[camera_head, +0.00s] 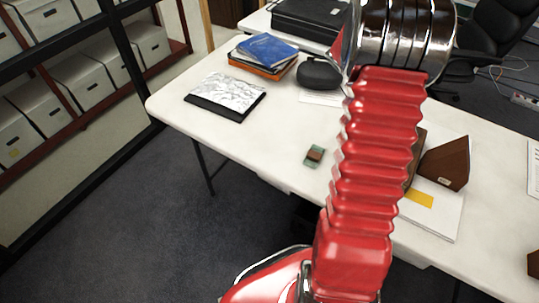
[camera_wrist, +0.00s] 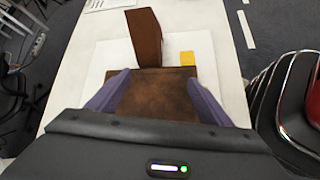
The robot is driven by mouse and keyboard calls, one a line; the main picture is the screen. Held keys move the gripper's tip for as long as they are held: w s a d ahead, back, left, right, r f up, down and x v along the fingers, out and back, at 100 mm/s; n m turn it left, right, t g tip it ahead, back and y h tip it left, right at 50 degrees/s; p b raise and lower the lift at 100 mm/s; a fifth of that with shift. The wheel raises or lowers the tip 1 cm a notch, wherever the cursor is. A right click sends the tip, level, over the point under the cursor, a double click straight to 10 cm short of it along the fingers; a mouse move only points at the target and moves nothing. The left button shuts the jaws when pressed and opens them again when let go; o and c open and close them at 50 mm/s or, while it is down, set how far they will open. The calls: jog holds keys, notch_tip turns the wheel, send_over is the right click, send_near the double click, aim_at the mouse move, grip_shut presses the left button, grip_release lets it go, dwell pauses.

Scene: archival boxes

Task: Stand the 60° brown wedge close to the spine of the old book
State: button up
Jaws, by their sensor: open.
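A brown wedge-shaped block (camera_head: 447,163) with a small pale label stands at the right on the white table; it also shows in the wrist view (camera_wrist: 145,38). A mottled, leather-like brown piece (camera_wrist: 155,95), which looks like the old book, lies beside it. In the head view only a brown strip (camera_head: 418,150) of it shows behind my red arm. My gripper (camera_wrist: 155,88) is open, its purple fingers on either side of the mottled piece; I cannot tell whether they touch it. The head view hides my gripper. I cannot read the label or tell which side is the spine.
A white sheet or folder (camera_head: 442,222) with a yellow patch (camera_head: 419,198) lies under the brown things. Another brown piece (camera_head: 534,263) is at the right edge. A small green-edged block (camera_head: 314,156), a marbled folder (camera_head: 226,95), blue and orange books (camera_head: 266,50) and a dark case (camera_head: 319,74) lie leftward.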

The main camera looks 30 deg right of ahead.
jog(key=w+a+r+m+t, duration=0.1)
jog(key=w+a+r+t, duration=0.15)
jog(key=a, duration=0.35)
jog(key=w+a+r+t, duration=0.1)
jog(key=a+r, duration=0.2)
jog(key=a, duration=0.3)
jog(key=s+a+r+m+t+y, duration=0.1)
jog(key=s+a+r+t+y, duration=0.1)
jog(key=a, duration=0.9)
jog(key=s+a+r+m+t+y, duration=0.1)
jog(key=a+t, duration=0.3)
jog(key=a, duration=0.7)
jog(key=s+a+r+m+t+y, duration=0.1)
jog(key=s+a+r+t+y, duration=0.2)
jog(key=a, duration=0.8)
jog(key=shift+s+y, duration=0.25)
jog(key=shift+y, duration=0.05)
jog(key=shift+a+r, duration=0.1)
jog(key=shift+c, duration=0.2)
